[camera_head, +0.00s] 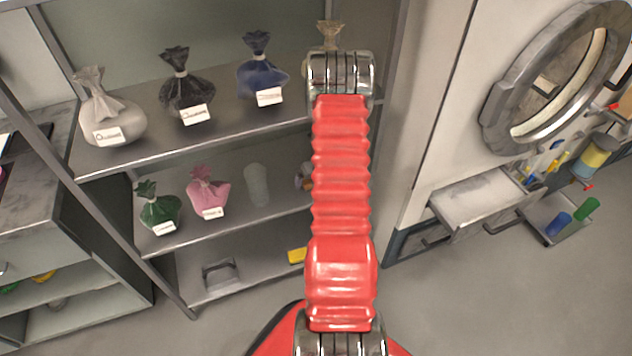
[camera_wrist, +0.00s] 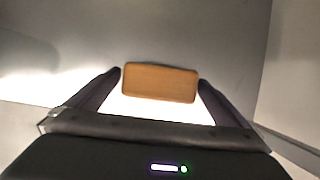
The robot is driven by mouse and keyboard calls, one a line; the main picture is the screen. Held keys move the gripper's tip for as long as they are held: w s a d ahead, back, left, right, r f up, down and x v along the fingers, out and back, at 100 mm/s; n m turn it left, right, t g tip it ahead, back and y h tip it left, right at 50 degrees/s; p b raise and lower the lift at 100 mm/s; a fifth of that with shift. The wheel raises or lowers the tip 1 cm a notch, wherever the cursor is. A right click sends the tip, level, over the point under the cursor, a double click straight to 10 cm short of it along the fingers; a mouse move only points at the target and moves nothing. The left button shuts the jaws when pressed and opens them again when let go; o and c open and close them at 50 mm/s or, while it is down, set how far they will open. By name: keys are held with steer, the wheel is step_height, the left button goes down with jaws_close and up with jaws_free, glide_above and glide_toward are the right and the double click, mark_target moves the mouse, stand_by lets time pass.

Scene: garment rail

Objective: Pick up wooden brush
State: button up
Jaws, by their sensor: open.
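The wooden brush (camera_wrist: 160,80) shows in the wrist view as an orange-brown rounded block, lying crosswise. My gripper (camera_wrist: 160,84) is open, with one dark finger on each side of the block near its ends. I cannot tell whether the fingers touch it. A bright white area shows below the block between the fingers; I cannot tell if it is bristles or a lit surface. In the head view my red arm hides the gripper, and I cannot make out the brush for sure.
A metal shelf unit (camera_head: 240,217) holds several tied bags, among them a pink bag (camera_head: 207,190) and a green bag (camera_head: 158,208). A yellow item (camera_head: 297,255) lies on its low shelf.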

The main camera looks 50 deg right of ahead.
steer(key=c, duration=1.1)
steer(key=shift+r, duration=0.15)
steer(key=shift+r, duration=1.7)
steer(key=shift+s+a, duration=1.55)
steer(key=shift+s, duration=1.05)
steer(key=shift+s+a, duration=1.5)
steer(key=shift+s, duration=1.1)
steer(key=shift+s+a, duration=1.55)
steer(key=shift+s, duration=1.05)
steer(key=shift+f, duration=0.1)
steer(key=o, duration=0.6)
steer(key=c, duration=0.3)
